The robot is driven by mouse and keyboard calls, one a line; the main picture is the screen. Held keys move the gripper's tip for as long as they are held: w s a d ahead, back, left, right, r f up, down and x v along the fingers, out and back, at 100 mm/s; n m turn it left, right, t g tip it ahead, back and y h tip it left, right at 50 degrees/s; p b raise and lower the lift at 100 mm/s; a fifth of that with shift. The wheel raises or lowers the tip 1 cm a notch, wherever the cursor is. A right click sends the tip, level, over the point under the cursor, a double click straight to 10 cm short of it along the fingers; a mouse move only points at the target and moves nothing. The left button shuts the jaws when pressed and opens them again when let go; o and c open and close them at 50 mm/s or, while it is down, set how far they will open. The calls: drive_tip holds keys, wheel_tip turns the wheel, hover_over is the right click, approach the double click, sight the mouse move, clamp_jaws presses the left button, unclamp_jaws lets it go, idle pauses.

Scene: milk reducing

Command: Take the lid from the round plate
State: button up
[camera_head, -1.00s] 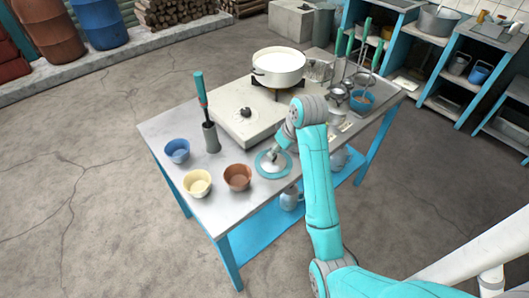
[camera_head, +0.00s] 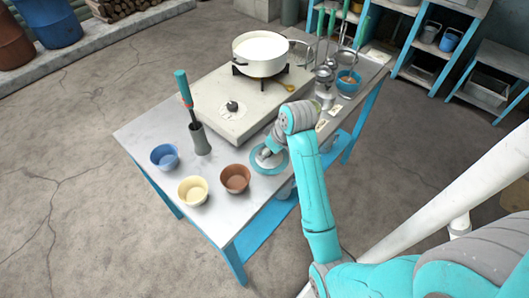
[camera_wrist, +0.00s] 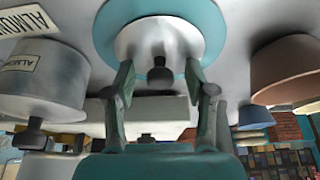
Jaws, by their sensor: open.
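The round plate has a teal rim (camera_head: 258,170) and lies on the metal table near the brown bowl. The pale metal lid (camera_wrist: 160,35) sits on the plate, and its dark knob (camera_wrist: 160,74) faces my gripper in the wrist view. The plate's teal rim (camera_wrist: 212,22) shows around the lid there. My gripper (camera_wrist: 159,80) is open, with one finger on each side of the knob. I cannot tell whether the fingers touch it. In the head view my gripper (camera_head: 268,152) is over the lid and hides part of it.
Brown (camera_head: 235,179), cream (camera_head: 193,191) and blue (camera_head: 165,157) bowls stand left of the plate. A stove (camera_head: 225,105) with a white pot (camera_head: 262,55) is behind. A grey holder (camera_head: 200,140) carries a teal-handled tool. Labelled canisters (camera_wrist: 40,75) are close in the wrist view.

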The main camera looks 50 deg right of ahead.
clamp_jaws()
drive_tip(key=shift+r, duration=0.1)
idle(0.3)
